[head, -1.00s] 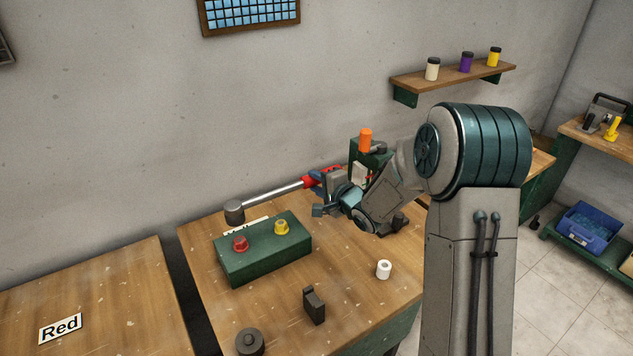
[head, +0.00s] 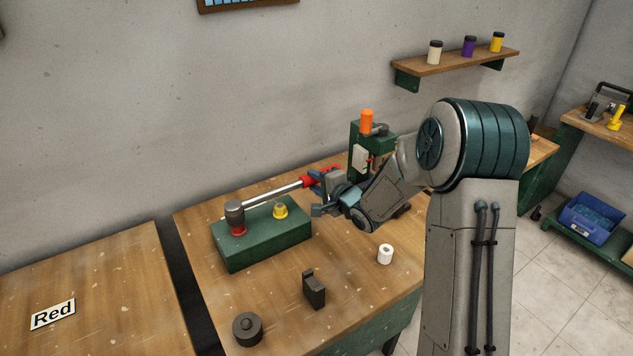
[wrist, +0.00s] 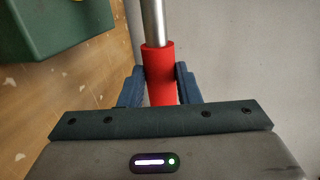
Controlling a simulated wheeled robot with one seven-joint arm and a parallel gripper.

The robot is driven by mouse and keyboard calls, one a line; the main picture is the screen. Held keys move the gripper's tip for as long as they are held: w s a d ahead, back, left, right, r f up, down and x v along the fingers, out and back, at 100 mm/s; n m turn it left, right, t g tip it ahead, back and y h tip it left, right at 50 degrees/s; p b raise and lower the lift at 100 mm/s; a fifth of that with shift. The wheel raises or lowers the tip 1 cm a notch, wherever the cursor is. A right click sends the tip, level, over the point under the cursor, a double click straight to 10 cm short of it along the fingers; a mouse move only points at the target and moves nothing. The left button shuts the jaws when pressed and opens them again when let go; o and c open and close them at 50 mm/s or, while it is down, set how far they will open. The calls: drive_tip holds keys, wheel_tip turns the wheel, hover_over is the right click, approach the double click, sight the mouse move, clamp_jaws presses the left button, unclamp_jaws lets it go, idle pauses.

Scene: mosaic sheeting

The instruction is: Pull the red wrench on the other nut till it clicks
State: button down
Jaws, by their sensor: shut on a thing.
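My gripper (head: 318,184) is shut on the red handle of the wrench (head: 307,181). In the wrist view the red handle (wrist: 159,72) sits between the two blue fingers, with the steel shaft running on away from me. The wrench's dark socket head (head: 234,212) is over the red nut (head: 238,231) on the green block (head: 265,244). The yellow nut (head: 281,211) stands uncovered on the same block.
A dark round part (head: 247,329), a black upright block (head: 313,290) and a white roll (head: 385,254) stand on the bench in front. A green stand with an orange top (head: 367,122) is behind my gripper. A "Red" card (head: 53,315) lies on the left table.

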drive_tip(key=shift+f, duration=0.15)
idle(0.5)
drive_tip(key=shift+f+b, duration=0.35)
drive_tip(key=shift+b, duration=0.1)
drive_tip(key=shift+f+b, duration=0.75)
drive_tip(key=shift+f, duration=0.35)
drive_tip(key=shift+d, duration=0.1)
drive_tip(key=s+d+m+t+h+b, duration=0.1)
drive_tip(key=s+m+t+h+b, duration=0.1)
drive_tip(key=s+m+h+b, duration=0.6)
drive_tip(key=shift+s+d+t+h+b, duration=0.15)
drive_tip(key=shift+s+t+h+b, duration=0.7)
drive_tip(key=shift+s, duration=2.6)
idle(0.6)
drive_tip(key=shift+r+g+h, duration=0.1)
drive_tip(key=shift+g+h, duration=0.25)
drive_tip(key=shift+g, duration=0.1)
drive_tip(key=shift+w, duration=0.1)
